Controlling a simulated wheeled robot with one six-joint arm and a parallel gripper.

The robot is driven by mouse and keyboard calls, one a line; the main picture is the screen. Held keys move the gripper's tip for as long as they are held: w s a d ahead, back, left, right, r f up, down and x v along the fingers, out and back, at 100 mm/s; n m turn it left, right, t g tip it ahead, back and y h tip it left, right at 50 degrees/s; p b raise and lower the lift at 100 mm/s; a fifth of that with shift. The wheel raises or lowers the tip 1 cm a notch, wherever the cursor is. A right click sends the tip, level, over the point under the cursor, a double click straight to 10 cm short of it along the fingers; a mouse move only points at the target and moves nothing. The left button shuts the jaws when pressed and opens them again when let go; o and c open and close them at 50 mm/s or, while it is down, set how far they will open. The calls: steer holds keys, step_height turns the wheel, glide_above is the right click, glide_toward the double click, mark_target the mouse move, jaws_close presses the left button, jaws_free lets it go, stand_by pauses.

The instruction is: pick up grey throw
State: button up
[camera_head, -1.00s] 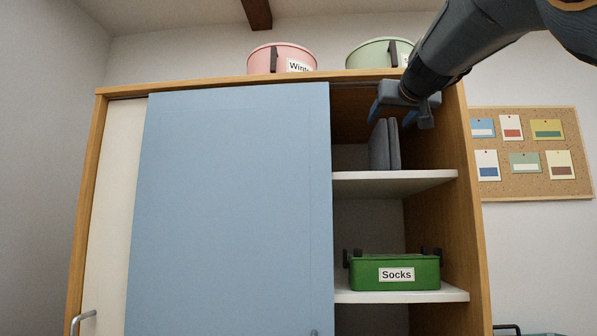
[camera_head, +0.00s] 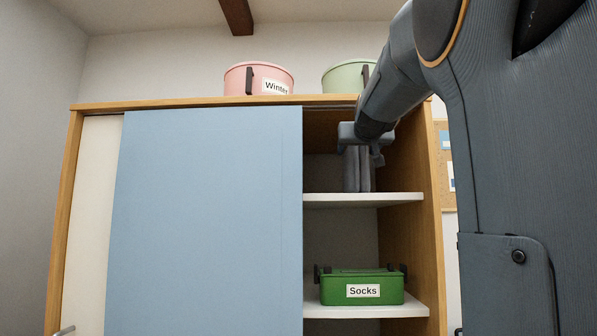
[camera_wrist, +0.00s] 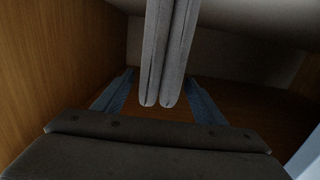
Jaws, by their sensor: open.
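The grey throw (camera_head: 357,172) stands folded and upright on the upper white shelf of the wardrobe. In the wrist view the throw (camera_wrist: 168,50) shows as two grey layers side by side, rounded at their near ends. My gripper (camera_head: 362,157) is at the throw's top in the head view. In the wrist view my gripper (camera_wrist: 160,100) is open, with one blue-grey finger on each side of the throw and a gap on both sides. The fingers are not closed on it. Part of the throw is hidden behind my gripper.
A green Socks box (camera_head: 361,289) sits on the shelf below. Pink (camera_head: 258,79) and pale green (camera_head: 345,77) bins stand on top.

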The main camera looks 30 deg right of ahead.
steer(key=p+x, duration=0.1)
steer(key=x, duration=0.2)
steer(key=p+x, duration=0.1)
steer(key=x, duration=0.1)
steer(key=shift+w+r+p, duration=0.1)
steer(key=shift+r+p, duration=0.2)
steer(key=shift+p, duration=0.05)
steer(key=shift+c, duration=0.5)
jaws_close()
steer(key=shift+r, duration=0.15)
